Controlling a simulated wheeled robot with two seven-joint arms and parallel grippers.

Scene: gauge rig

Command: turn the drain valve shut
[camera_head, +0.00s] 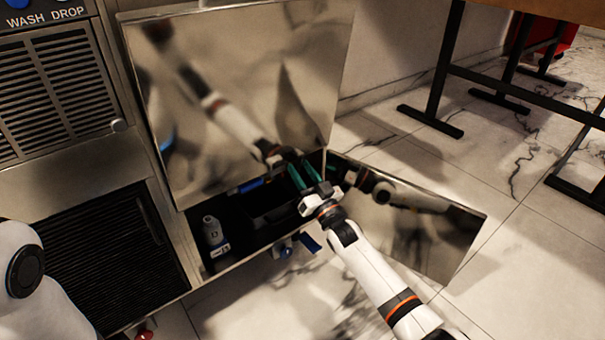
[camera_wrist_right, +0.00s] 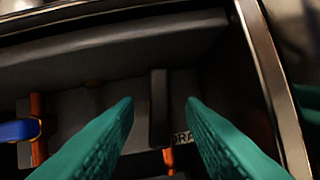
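My right gripper (camera_head: 302,166) reaches into the open cabinet with its green fingers apart. In the right wrist view its fingertips (camera_wrist_right: 159,103) stand on either side of a black lever handle (camera_wrist_right: 158,112), with gaps visible at both sides. The lever is on an orange pipe (camera_wrist_right: 168,157), beside a partly hidden label reading "DRA" (camera_wrist_right: 182,138), so it appears to be the drain valve. It points along the fingers' gap. In the head view I cannot make the lever out. My left gripper is out of view.
A blue handle (camera_wrist_right: 18,130) on another orange pipe (camera_wrist_right: 38,128) lies left of the lever. A mirror-like raised panel (camera_head: 240,95) hangs above, and an open door (camera_head: 420,225) stands right of my arm.

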